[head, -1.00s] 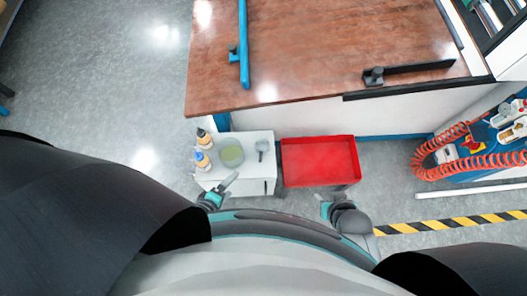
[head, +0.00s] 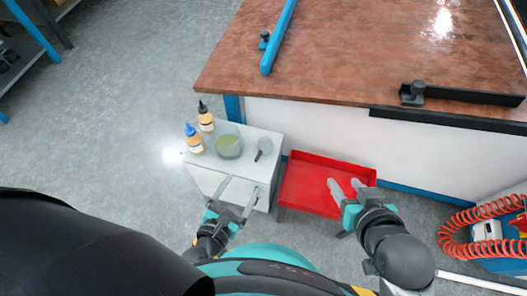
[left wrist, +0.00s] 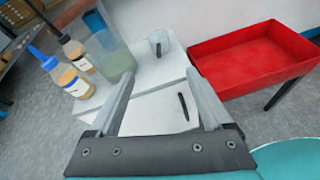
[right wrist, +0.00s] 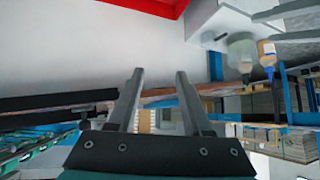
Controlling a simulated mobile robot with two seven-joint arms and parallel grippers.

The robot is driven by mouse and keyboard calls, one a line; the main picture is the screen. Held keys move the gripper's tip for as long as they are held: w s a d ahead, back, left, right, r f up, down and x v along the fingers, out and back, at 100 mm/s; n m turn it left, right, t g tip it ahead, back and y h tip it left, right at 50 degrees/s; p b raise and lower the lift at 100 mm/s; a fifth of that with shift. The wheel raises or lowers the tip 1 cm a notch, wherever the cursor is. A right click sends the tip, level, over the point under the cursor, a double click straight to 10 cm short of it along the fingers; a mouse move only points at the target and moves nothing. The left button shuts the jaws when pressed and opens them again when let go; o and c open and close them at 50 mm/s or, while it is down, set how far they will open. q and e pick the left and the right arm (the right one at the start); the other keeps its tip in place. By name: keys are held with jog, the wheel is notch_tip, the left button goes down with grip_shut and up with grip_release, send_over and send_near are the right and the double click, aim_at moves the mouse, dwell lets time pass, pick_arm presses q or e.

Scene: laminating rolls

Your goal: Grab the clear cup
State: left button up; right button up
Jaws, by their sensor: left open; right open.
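A small clear cup (head: 264,148) with a dark thing in or at it stands on the white cabinet (head: 270,170), near its right side. It also shows in the left wrist view (left wrist: 160,42). A larger clear container (head: 229,146) with greenish contents stands to its left; it shows in the left wrist view (left wrist: 117,60) too. My left gripper (head: 239,188) is open and empty at the cabinet's front, short of both vessels. In the left wrist view the small cup lies beyond the gap between its fingers (left wrist: 160,75). My right gripper (head: 345,183) is open and empty by the red tray.
Two glue-like bottles (head: 194,140) (head: 205,118) stand at the cabinet's left. A red tray (head: 305,200) adjoins on the right. A large brown-topped table (head: 340,65) stands behind, with its edge close to the cabinet. Open floor (head: 110,130) lies to the left.

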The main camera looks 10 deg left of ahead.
aim_at(257, 160)
pick_arm(q)
jog(key=b+x, duration=0.2)
jog(key=x, duration=0.5)
jog(key=shift+w+f, duration=0.1)
jog(key=shift+w, duration=0.2)
jog(key=shift+w+d+f, duration=0.1)
jog(key=shift+w+f, duration=0.15)
jog(key=shift+w, duration=0.35)
jog(key=shift+b+x, duration=0.7)
jog(key=shift+x, duration=0.85)
jog(key=shift+b+x, duration=0.3)
jog(key=shift+x, duration=0.75)
pick_arm(e)
jog(key=a+r+t+y, duration=0.3)
jog(key=a+t, duration=0.3)
jog(key=t, duration=0.1)
jog(key=shift+w+r+m, duration=0.15)
jog(key=shift+r+m, duration=0.05)
jog(key=shift+m, duration=0.2)
pick_arm(q)
jog(key=shift+r, duration=0.1)
grip_shut()
